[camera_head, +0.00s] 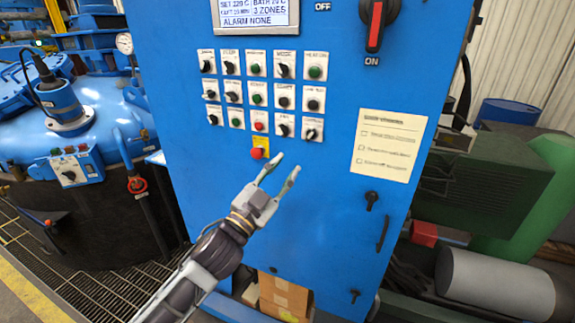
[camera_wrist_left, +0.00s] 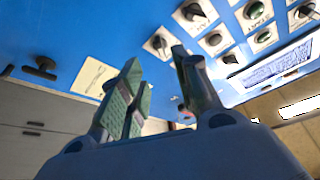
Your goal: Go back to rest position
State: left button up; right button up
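My left gripper (camera_head: 285,169) reaches up from the bottom in the head view, in front of the blue control cabinet (camera_head: 330,215). Its two fingers are apart and nothing shows between them. The fingertips appear just below and right of the red button on a yellow plate (camera_head: 258,153); whether they touch the panel cannot be told. In the left wrist view, the open fingers (camera_wrist_left: 157,66) point toward the blue panel face, with knobs (camera_wrist_left: 194,12) above them. My right gripper is in neither view.
Rows of knobs and buttons (camera_head: 256,98) fill the panel's upper part, with a red-handled switch (camera_head: 375,25) at upper right. A paper checklist (camera_head: 388,145) and a dark key-like handle (camera_head: 371,199) are to the right. A blue vessel (camera_head: 75,110) stands left, a grey cylinder (camera_head: 495,283) right.

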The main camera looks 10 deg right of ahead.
pick_arm(q)
jog(key=shift+s+a+f, duration=0.1)
jog(key=shift+s+a, duration=0.15)
jog(key=shift+m, duration=0.4)
